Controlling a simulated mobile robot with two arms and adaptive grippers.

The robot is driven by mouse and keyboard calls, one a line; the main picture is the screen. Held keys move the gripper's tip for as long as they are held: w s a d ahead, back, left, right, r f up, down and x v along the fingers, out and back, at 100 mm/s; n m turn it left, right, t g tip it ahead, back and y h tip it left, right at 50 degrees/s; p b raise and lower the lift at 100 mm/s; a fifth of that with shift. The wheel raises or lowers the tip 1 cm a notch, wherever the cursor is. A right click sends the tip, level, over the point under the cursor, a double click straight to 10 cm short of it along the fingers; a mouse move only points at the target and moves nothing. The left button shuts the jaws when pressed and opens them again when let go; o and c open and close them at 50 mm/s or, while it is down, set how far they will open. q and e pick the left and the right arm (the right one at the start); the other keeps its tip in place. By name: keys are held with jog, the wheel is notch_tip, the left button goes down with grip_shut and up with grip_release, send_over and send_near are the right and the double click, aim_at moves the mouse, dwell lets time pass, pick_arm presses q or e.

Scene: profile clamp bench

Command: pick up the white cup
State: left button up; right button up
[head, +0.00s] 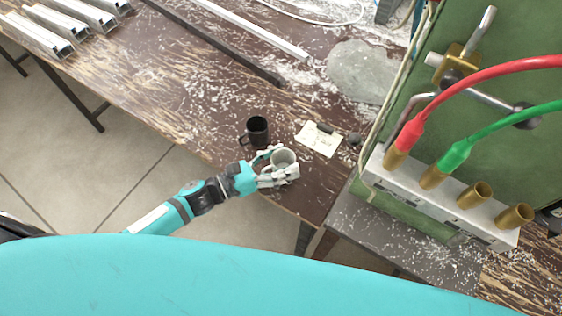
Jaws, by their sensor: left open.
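The white cup (284,159) stands upright near the front edge of the worn wooden bench (190,95), seen from above. My left gripper (280,166) reaches in from the left and is at the cup, with one finger on its far side and one on its near side. The jaws are open around the cup, and parts of its wall are hidden by the fingers. I cannot tell whether a finger touches it. My right gripper is not in view.
A black mug (257,130) stands close behind the gripper. A paper note (318,139) lies to the right of it. A green machine (490,100) with red and green hoses rises at the right. Metal profiles (75,25) lie at the back left.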

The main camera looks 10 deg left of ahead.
pick_arm(q)
jog(key=shift+w+d, duration=0.1)
jog(key=shift+d, duration=0.05)
jog(key=c, duration=0.9)
jog(key=shift+r, duration=0.1)
